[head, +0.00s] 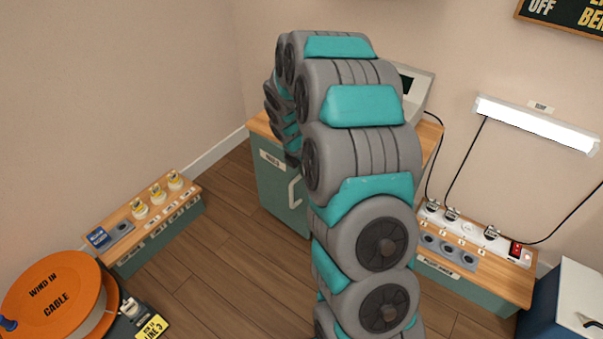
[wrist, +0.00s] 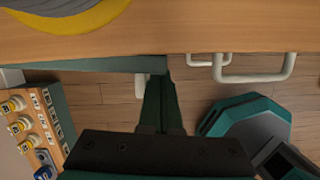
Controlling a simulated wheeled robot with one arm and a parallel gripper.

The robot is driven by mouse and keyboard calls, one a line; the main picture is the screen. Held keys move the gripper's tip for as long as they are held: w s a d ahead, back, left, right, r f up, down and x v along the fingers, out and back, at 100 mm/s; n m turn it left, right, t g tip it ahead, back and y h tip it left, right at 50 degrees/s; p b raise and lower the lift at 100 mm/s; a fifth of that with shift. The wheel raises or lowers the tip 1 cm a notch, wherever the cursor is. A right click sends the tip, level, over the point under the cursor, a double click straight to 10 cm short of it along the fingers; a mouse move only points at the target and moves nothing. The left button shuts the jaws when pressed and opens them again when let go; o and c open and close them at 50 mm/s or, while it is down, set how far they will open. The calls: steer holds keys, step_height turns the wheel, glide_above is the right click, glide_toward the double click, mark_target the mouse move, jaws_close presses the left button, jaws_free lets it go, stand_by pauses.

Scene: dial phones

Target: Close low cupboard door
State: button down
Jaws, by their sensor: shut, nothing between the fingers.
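The low cupboard (head: 262,129) has a wooden top and a green door (head: 268,182) with a white label and a pale handle (head: 294,191). My arm hides much of its front and right side in the head view. In the wrist view the door's top edge (wrist: 100,65) shows below the wooden top (wrist: 190,35). It sticks out more at its right end, so the door looks slightly ajar. My gripper (wrist: 165,80) is shut and empty, its tips at the door's right end, just right of a pale handle (wrist: 140,86). I cannot tell if they touch.
Two more pale handles, a large one (wrist: 253,70) and a smaller one (wrist: 217,66), stick out to the right. A low bench with yellow-topped pieces (head: 158,220) and an orange cable reel (head: 55,295) stand left. A socket bench (head: 480,275) stands right. Wooden floor (head: 215,245) is clear between.

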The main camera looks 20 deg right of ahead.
steer(key=shift+w+d, duration=0.1)
steer(key=shift+d, duration=0.25)
steer(key=shift+a, duration=0.1)
steer(key=s+a+r, duration=0.4)
steer(key=a+r, duration=0.2)
steer(key=r, duration=0.4)
steer(key=s+a+r+m+g+y, duration=0.1)
steer(key=s+a+r+m, duration=0.1)
steer(key=s+m, duration=0.5)
steer(key=s+a+r+m+g, duration=0.1)
steer(key=s+a+r+m, duration=0.2)
steer(key=s+m, duration=0.5)
steer(key=s+a+r+m+y, duration=0.1)
steer(key=s+a+m, duration=0.3)
steer(key=s, duration=1.5)
steer(key=r+m, duration=0.1)
steer(key=m, duration=0.2)
steer(key=shift+s+r+m+g+y, duration=0.2)
steer(key=shift+m+g+y, duration=0.1)
steer(key=shift+g, duration=0.1)
